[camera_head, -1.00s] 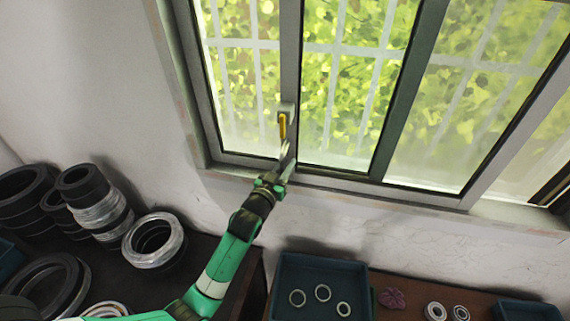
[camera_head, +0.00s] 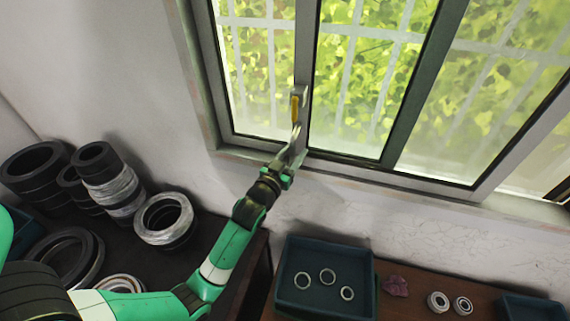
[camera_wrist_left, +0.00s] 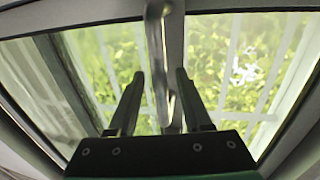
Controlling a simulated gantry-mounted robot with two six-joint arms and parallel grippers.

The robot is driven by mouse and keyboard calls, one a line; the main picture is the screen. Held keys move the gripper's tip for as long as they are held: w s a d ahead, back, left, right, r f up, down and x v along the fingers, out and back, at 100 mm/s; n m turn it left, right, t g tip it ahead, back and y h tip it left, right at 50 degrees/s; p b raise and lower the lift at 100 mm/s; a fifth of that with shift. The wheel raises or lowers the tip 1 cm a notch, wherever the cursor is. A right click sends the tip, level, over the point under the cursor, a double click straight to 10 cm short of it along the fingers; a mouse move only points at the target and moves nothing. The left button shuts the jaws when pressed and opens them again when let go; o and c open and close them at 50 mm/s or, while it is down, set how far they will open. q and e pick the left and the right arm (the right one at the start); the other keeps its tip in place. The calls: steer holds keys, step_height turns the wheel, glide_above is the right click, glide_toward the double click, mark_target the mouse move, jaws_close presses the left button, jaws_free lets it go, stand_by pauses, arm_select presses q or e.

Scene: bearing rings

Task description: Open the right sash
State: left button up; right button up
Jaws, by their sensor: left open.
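The window has a grey metal frame with several tall panes; the pane (camera_head: 355,80) right of the handle and the pane (camera_head: 480,95) further right both show. A handle (camera_head: 295,105) with a yellowish grip hangs on the upright stile between the left pane and the pane beside it. My left gripper (camera_head: 297,135) is open just below the handle, its fingers pointing up at it. In the left wrist view its two fingers (camera_wrist_left: 160,75) stand apart, with the blurred pale handle (camera_wrist_left: 158,50) between them; contact cannot be told. My right gripper is not in view.
Below the window, a dark bench on the left holds stacked black tyre-like rings (camera_head: 108,180) and a wrapped ring (camera_head: 164,220). A blue tray (camera_head: 325,310) with metal rings and several bearings (camera_head: 438,302) lie on a brown bench at the right.

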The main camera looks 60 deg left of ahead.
arm_select(q)
steer(key=v, duration=0.9)
steer(key=shift+s+d+b, duration=0.15)
steer(key=shift+b, duration=0.3)
steer(key=w+d+r+m+t+h+p, duration=0.1)
steer(key=w+d+r+t, duration=0.2)
steer(key=r, duration=0.5)
steer(key=w+d+r+t+h+p, duration=0.1)
steer(key=w+d+r, duration=0.1)
steer(key=d+r, duration=0.4)
steer(key=w+d+r+m+t+h+p, duration=0.1)
steer(key=w+d+r+t, duration=0.15)
steer(key=r, duration=0.65)
steer(key=s+d+r+m+t+h, duration=0.1)
steer(key=d+r+m+t+h, duration=0.1)
steer(key=r, duration=0.5)
steer(key=s+d+r+m+t+h+p, duration=0.1)
steer(key=s+d+r+m+t+h, duration=0.1)
steer(key=d+r+h, duration=0.2)
steer(key=s+d+r+m+t+h+p, duration=0.1)
steer(key=s+d+r+m+t+h, duration=0.1)
steer(key=d+r, duration=0.6)
step_height(320, 180, up, 4)
steer(key=shift+s+d+r+h, duration=0.25)
steer(key=shift+h, duration=0.65)
steer(key=shift+t, duration=0.25)
